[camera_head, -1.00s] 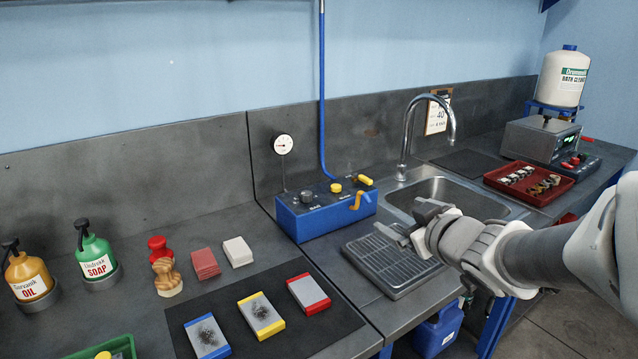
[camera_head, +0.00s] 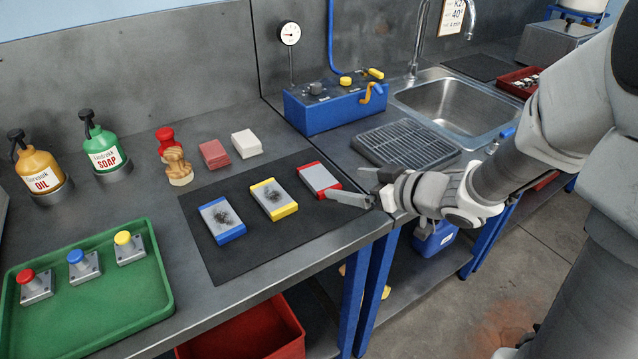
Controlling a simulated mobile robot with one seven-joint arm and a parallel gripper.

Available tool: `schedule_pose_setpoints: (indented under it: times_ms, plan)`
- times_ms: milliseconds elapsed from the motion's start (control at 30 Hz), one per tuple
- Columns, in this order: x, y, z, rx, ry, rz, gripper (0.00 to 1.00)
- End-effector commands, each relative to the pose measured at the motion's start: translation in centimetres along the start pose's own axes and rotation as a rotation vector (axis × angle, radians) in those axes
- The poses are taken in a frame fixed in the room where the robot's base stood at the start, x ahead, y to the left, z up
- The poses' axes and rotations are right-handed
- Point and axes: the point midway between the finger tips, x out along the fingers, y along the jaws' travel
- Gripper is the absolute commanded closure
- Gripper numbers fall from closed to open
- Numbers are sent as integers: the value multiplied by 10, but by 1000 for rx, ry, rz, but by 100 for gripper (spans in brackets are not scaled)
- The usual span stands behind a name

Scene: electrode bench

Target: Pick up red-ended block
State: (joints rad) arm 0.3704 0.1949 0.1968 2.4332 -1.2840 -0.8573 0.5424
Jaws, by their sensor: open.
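The red-ended block (camera_head: 319,178) lies flat on the dark mat (camera_head: 232,268), at the right end of a row of three. Its top is light grey with red ends. My gripper (camera_head: 345,185) is open and empty just to the right of the block. Its nearer finger reaches past the front right corner of the block in the picture. I cannot tell whether it touches the block.
A yellow-ended block (camera_head: 272,199) and a blue-ended block (camera_head: 221,219) lie to the left on the mat. A drain rack (camera_head: 405,146) and sink (camera_head: 455,104) are behind my gripper. A green tray (camera_head: 130,300) with coloured knobs stands at front left.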

Motion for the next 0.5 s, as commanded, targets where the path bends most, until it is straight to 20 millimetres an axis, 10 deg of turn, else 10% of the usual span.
schedule_pose_setpoints:
  times_ms: [500]
  plan:
    - [52,-3,2,-3,1,-2,0]
